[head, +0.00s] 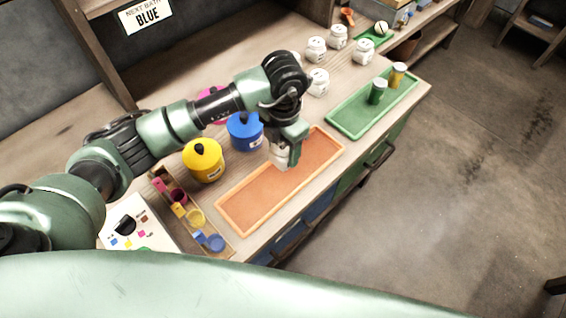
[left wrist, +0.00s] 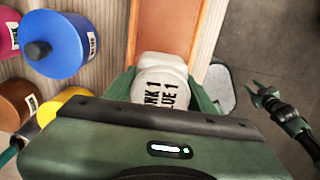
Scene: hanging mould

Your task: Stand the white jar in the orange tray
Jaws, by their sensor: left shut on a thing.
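The white jar (head: 279,156) is held by my left gripper (head: 289,154) over the far half of the orange tray (head: 245,222). Whether its base touches the tray floor is hard to tell. In the left wrist view the jar (left wrist: 160,88) sits between the two green fingers, its lid toward the camera with black lettering partly hidden, ending in "NK 1" and "LUE 1". The tray (left wrist: 165,28) shows beyond it.
Yellow (head: 203,160) and blue (head: 244,131) pots stand left of the tray, with measuring scoops (head: 195,217) nearer. A green tray (head: 350,112) holds a green jar and a yellow jar. Several white jars (head: 316,50) stand behind. A sign (head: 146,14) reads "NEXT BATCH BLUE". The tray's near half is clear.

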